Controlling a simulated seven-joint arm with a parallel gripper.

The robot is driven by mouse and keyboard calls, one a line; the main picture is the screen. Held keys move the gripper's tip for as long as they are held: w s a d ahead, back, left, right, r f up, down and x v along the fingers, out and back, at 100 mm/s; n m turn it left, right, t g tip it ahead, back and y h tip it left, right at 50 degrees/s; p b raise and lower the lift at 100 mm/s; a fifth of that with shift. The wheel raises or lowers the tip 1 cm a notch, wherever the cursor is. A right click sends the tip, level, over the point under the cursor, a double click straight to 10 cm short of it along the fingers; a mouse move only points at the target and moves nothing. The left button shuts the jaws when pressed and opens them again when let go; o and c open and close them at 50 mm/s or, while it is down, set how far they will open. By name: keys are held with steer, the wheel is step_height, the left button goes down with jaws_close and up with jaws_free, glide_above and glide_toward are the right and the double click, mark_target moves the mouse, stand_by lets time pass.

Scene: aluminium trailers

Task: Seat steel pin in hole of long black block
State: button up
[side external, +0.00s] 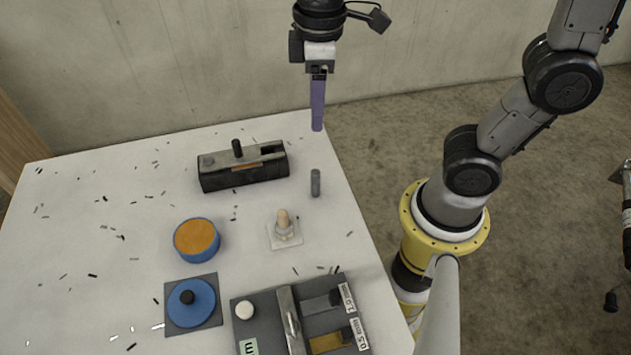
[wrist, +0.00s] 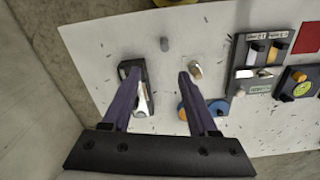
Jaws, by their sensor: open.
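The steel pin (side external: 315,183), a small grey cylinder, stands upright on the white table near its right edge. It also shows in the wrist view (wrist: 164,44), beyond the fingertips. The long black block (side external: 243,179) lies at the back of the table, left of the pin, with a metal strip and a black knob on top. In the wrist view the block (wrist: 149,80) is partly hidden by the left finger. I cannot make out its hole. My gripper (side external: 317,128) has purple fingers, is open and empty, and hangs above the table's back right corner, apart from pin and block.
A white base with a tan-tipped peg (side external: 283,226) stands in front of the pin. A blue cup with an orange top (side external: 196,238), a blue disc on a grey plate (side external: 191,302) and a labelled grey fixture (side external: 265,306) are nearer. Small dark bits litter the table.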

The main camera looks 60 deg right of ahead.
mark_target(315, 172)
steer(key=f, duration=1.4)
steer(key=shift+s+a+f, duration=0.2)
steer(key=shift+a+f, duration=0.15)
steer(key=shift+a, duration=0.05)
jaws_close()
